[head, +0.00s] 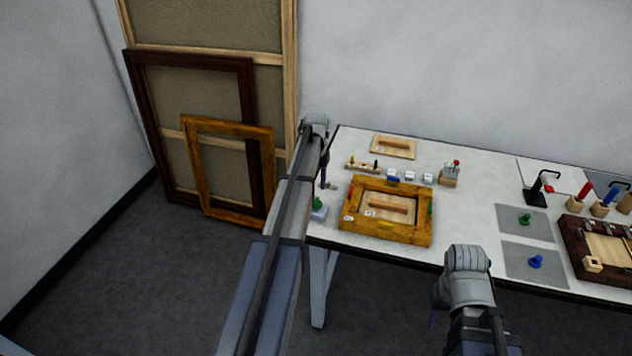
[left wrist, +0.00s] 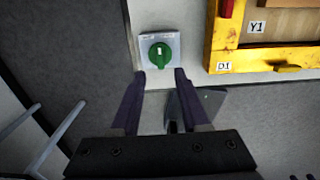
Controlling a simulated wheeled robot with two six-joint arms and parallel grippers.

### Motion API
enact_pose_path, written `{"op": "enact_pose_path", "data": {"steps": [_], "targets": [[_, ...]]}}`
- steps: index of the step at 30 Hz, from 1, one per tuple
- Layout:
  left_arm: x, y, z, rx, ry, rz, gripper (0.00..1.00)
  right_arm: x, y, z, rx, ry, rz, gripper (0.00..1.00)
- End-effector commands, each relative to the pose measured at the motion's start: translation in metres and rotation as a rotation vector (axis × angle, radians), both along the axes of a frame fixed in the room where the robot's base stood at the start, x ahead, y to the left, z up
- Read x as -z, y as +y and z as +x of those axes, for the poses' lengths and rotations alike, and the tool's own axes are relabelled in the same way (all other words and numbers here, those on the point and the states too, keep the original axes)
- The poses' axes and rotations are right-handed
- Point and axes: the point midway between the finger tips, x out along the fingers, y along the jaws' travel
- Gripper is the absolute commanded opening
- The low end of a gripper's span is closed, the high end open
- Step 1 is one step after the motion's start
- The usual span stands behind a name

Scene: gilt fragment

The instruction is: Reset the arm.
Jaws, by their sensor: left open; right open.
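My left arm reaches across to the left end of the table. Its gripper (head: 324,178) points down near a green knob (head: 318,203) on a small pale plate. In the left wrist view the two dark fingers (left wrist: 160,72) are apart with nothing between them. The green knob (left wrist: 160,55) shows just beyond the fingertips, and I see a gap between it and each finger. My right arm is bent in front of the table. Its gripper (head: 434,316) is low beside the wrist, mostly hidden, and I see nothing held in it.
The white table (head: 465,220) holds a gilt frame (head: 385,237) just right of the left gripper, small white blocks, grey mats (head: 513,231) and a dark frame (head: 572,250). Large frames (head: 190,130) lean on the wall at left. The floor at left is clear.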

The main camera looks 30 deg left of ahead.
Motion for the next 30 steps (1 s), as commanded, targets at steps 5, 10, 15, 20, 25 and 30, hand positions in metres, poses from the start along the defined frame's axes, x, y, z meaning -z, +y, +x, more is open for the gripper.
{"op": "enact_pose_path", "data": {"steps": [5, 10, 15, 20, 25, 30], "targets": [[-0.009, 0.0, 0.0, 0.0, 0.0, 0.0, 0.45, -0.009, 0.0, 0.0, 0.0, 0.0, 0.0, 0.5], [-0.008, 0.0, 0.0, 0.0, 0.0, 0.0, 0.45, -0.008, 0.0, 0.0, 0.0, 0.0, 0.0, 0.5], [-0.008, 0.0, 0.0, 0.0, 0.0, 0.0, 0.45, -0.008, 0.0, 0.0, 0.0, 0.0, 0.0, 0.5], [-0.008, -0.003, -0.001, 0.016, 0.0, 0.0, 0.45, -0.008, 0.0, 0.0, 0.0, 0.0, 0.0, 0.5], [-0.005, -0.047, -0.014, 0.279, 0.007, 0.003, 0.45, -0.005, 0.0, 0.0, 0.0, 0.0, 0.0, 0.5], [0.0, -0.122, -0.042, 0.808, 0.023, 0.01, 0.45, 0.0, 0.0, 0.0, 0.0, 0.0, 0.0, 0.5]]}}
